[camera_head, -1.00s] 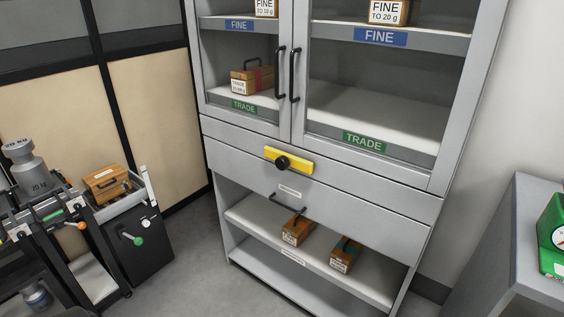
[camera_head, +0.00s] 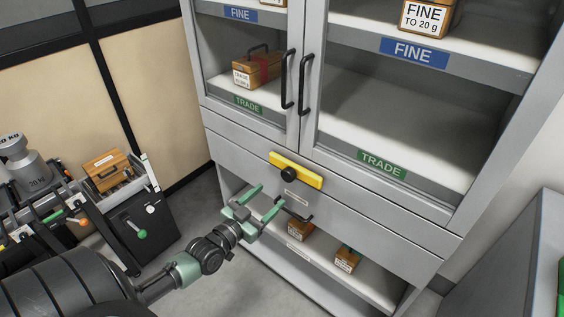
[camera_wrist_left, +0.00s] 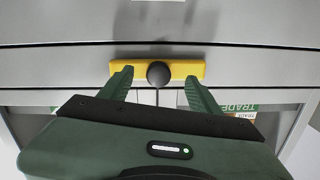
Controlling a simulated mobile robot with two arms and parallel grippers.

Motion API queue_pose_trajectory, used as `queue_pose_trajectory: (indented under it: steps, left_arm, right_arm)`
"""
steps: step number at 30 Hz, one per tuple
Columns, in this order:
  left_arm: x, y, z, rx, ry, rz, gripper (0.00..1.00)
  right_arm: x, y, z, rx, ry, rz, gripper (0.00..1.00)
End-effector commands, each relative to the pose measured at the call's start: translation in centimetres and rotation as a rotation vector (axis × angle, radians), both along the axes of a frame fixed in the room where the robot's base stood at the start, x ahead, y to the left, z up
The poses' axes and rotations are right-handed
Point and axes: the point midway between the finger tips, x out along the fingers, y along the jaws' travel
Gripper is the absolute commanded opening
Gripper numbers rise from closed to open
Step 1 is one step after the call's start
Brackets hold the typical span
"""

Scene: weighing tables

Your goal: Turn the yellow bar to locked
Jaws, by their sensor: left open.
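The yellow bar (camera_head: 309,177) lies nearly level across the cabinet front, just below the two glass doors, with a round black knob (camera_head: 289,175) at its middle. In the left wrist view the yellow bar (camera_wrist_left: 190,68) and the black knob (camera_wrist_left: 159,73) show beyond my fingers. My left gripper (camera_head: 263,200) is open and empty, below and left of the bar in the head view. In the left wrist view its fingers (camera_wrist_left: 160,88) point at the bar, one on each side of the knob. I cannot tell whether they touch the bar. My right gripper is not in view.
The grey cabinet has two black door handles (camera_head: 305,85) above the bar and a drawer with a black handle (camera_head: 293,209) below it. Wooden boxes (camera_head: 301,230) stand on the lower shelf.

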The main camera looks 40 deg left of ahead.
Motion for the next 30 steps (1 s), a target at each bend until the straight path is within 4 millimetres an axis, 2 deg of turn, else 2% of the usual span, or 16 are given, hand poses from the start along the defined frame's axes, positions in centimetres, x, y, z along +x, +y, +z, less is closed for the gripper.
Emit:
queue_pose_trajectory:
  steps: [1,3,5,12,18,29,30]
  left_arm:
    - [0.2,-0.1,1.2,-0.001,-0.018,-0.006,0.63]
    - [0.6,-0.2,1.9,-0.002,-0.032,-0.007,0.63]
    - [1.1,-0.2,2.0,-0.004,-0.035,-0.007,0.63]
    - [4.9,-0.4,2.0,-0.003,-0.034,-0.007,0.63]
    - [7.3,-0.5,1.8,-0.002,-0.032,-0.007,0.63]
    - [8.0,-0.5,1.7,-0.001,-0.03,-0.008,0.63]
    - [8.0,-0.5,1.7,-0.001,-0.03,-0.007,0.6]
  right_arm:
    - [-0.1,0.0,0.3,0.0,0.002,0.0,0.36]
    - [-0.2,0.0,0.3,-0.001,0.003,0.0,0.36]
    - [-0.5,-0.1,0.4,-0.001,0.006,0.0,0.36]
    - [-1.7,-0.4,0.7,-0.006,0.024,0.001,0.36]
    - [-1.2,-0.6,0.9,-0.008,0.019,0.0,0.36]
    - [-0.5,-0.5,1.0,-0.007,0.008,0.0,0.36]
    - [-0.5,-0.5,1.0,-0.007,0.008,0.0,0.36]
